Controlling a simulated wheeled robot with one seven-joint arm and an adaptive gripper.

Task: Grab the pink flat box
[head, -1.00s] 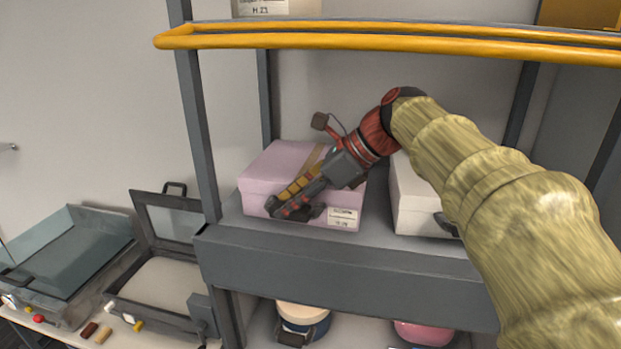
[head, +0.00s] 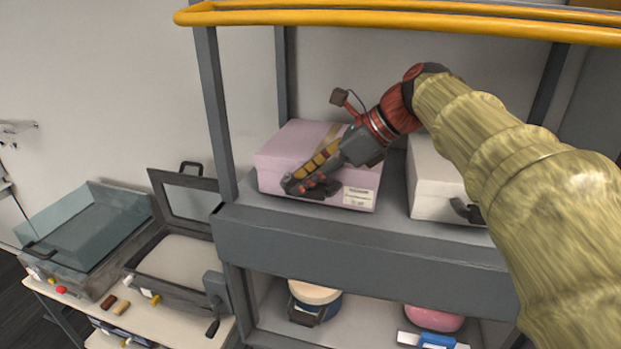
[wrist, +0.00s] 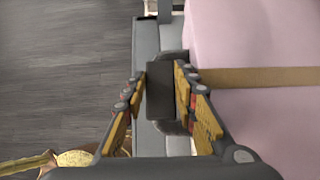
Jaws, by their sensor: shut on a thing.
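The pink flat box (head: 290,150) sits on the upper grey shelf, with a tan band over its lid and a white label on its front. In the wrist view the pink box (wrist: 260,35) fills the right side, the band crossing it. My gripper (head: 308,188) is at the box's front. In the wrist view my gripper (wrist: 160,90) has its fingers on either side of a dark block-like handle at the box's front, shut on it. The arm hides part of the box's lid and front.
A white box (head: 435,180) stands right of the pink one on the same shelf. A yellow rail (head: 400,27) crosses above. Grey posts frame the shelf. A round tub (head: 315,295) and a pink item (head: 435,319) are on the shelf below. Open cases stand on a left table (head: 70,295).

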